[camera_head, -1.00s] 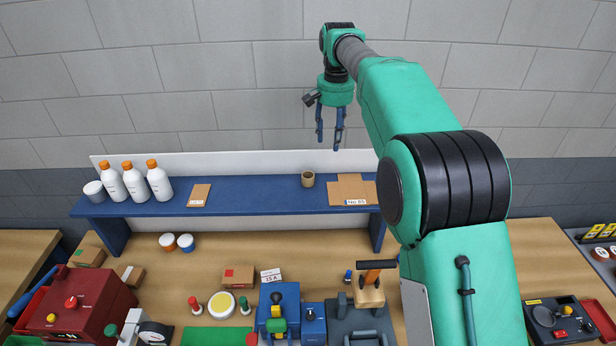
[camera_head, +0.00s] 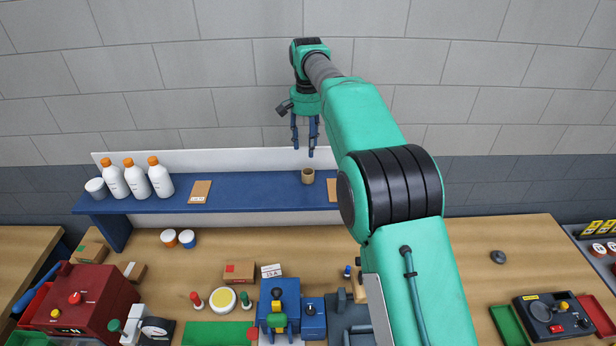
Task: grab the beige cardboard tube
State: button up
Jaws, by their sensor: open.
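The beige cardboard tube (camera_head: 308,175) is a short open cylinder standing upright on the blue shelf (camera_head: 245,192), right of its middle. My gripper (camera_head: 303,152) has two blue fingers pointing down, spread apart and empty. In the picture its fingertips are just above the tube, with a small gap between. How far the gripper is in front of or behind the tube is hard to tell. Nothing hides the tube.
Three white bottles (camera_head: 136,182) with orange caps and a white cup (camera_head: 96,188) stand at the shelf's left. A flat brown card (camera_head: 200,191) lies mid-shelf; another brown piece (camera_head: 332,189) is partly behind my arm. Machines and small parts crowd the bench below.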

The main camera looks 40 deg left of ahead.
send_over(308, 174)
jog(key=s+d, duration=0.1)
jog(key=s, duration=0.1)
jog(key=f, duration=0.7)
jog(key=shift+w+d+f, duration=0.15)
jog(key=shift+d+f, duration=0.05)
jog(key=shift+f, duration=0.05)
jog(key=shift+d+f+p, duration=0.1)
jog(key=shift+f+p, duration=0.2)
jog(key=shift+f, duration=2.3)
jog(key=shift+c, duration=0.5)
jog(key=c, duration=0.4)
jog(key=shift+c, duration=0.2)
